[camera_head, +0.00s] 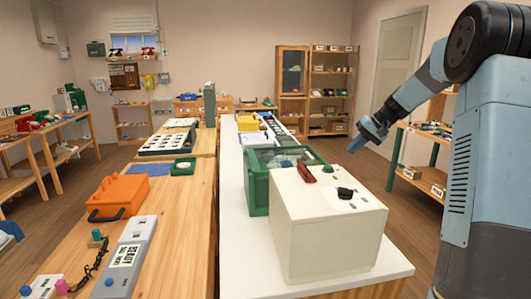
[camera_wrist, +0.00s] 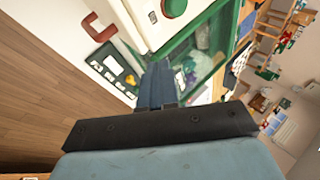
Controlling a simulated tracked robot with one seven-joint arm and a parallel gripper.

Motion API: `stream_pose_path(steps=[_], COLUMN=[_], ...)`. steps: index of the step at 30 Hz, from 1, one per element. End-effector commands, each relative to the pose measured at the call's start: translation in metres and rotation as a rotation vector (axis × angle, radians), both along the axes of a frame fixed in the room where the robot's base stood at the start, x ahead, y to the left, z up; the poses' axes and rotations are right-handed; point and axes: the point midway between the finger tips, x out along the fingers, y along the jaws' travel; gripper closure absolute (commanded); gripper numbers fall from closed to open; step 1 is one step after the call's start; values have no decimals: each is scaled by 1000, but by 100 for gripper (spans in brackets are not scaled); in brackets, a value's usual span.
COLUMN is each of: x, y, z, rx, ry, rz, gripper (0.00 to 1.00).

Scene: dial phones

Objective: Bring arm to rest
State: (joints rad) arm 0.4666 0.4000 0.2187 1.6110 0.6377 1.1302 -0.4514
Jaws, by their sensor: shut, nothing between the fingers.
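My arm shows at the right of the head view, reaching down and to the left. My gripper (camera_head: 361,141) is at its end, shut and empty. It hangs in the air to the right of the white box (camera_head: 322,232) and the green crate (camera_head: 258,189), apart from both as far as I can tell. In the wrist view my gripper (camera_wrist: 158,82) appears as closed blue fingers pointing toward the green crate (camera_wrist: 208,55), with nothing held.
The white box carries a dark red handset (camera_head: 306,174) and a small black part (camera_head: 346,193). An orange case (camera_head: 118,196) and a grey device (camera_head: 127,262) stand on the wooden bench at left. Open floor lies right of the white counter (camera_head: 235,220).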

Motion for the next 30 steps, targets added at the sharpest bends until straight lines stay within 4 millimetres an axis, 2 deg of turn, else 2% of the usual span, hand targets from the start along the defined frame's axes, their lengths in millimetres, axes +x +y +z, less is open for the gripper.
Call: stream_pose_path(steps=[8,18,30], x=[-44,-139,-258], y=[28,66,87], z=[26,63,81], rx=[-95,-271,-443], ry=[3,-14,-75], rz=[12,12,-9], gripper=[100,100,100])
